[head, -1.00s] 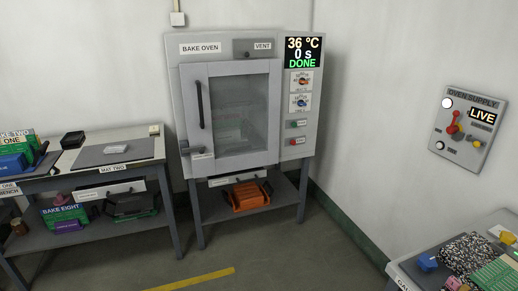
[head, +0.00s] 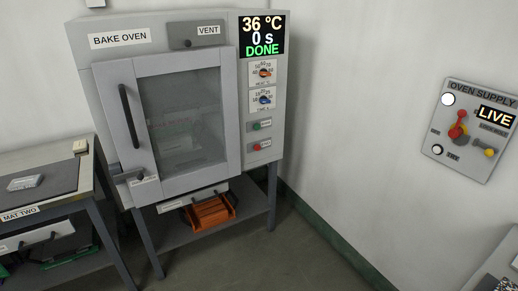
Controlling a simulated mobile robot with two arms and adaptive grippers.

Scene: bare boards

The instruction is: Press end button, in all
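The bake oven (head: 112,70) stands against the wall with its glass door (head: 188,130) shut. Its display (head: 262,35) reads 36 °C, 0 s, DONE. Below the display are a heat dial (head: 264,72) and a time dial (head: 264,99). Under them sit a green button (head: 256,126) and a red button (head: 257,147); their small labels are too blurred to read, so I cannot tell which is the end button. Neither of my grippers is in view.
An oven supply panel (head: 467,125) on the right wall reads LIVE, with a red lever (head: 458,130). A table with mat two (head: 45,170) stands at left. An orange tray (head: 208,212) lies under the oven. Floor before the oven's right side is clear.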

